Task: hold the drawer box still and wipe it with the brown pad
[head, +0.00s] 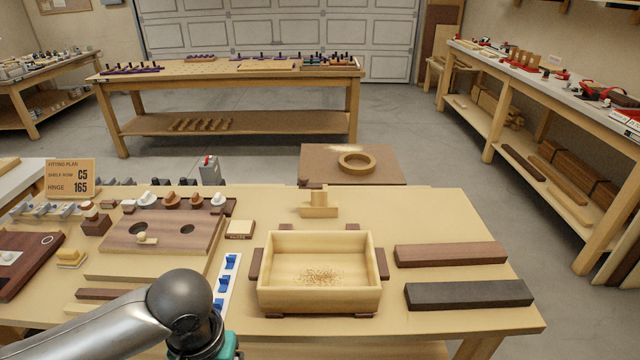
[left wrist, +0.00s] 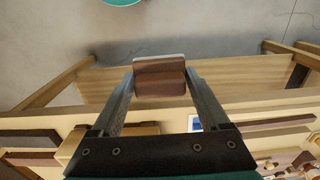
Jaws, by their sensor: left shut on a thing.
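The drawer box (head: 320,298) is a pale open wooden box on the bench, with brown wood dust (head: 319,275) on its floor. It sits among low dark blocks at its sides and front. In the head view my left arm comes in from the bottom left, and its gripper is cut off by the lower edge. In the left wrist view my left gripper (left wrist: 160,80) is shut on the brown pad (left wrist: 160,85), a two-tone brown block with a pale edge. The pad is clear of the drawer box, near the bench's front edge. My right gripper is not in view.
A dark brown board (head: 451,254) and a black board (head: 468,294) lie right of the box. A white strip with blue parts (head: 228,275) lies left of it. A small wooden block (head: 318,208) stands behind. A board with two holes (head: 160,232) is further left.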

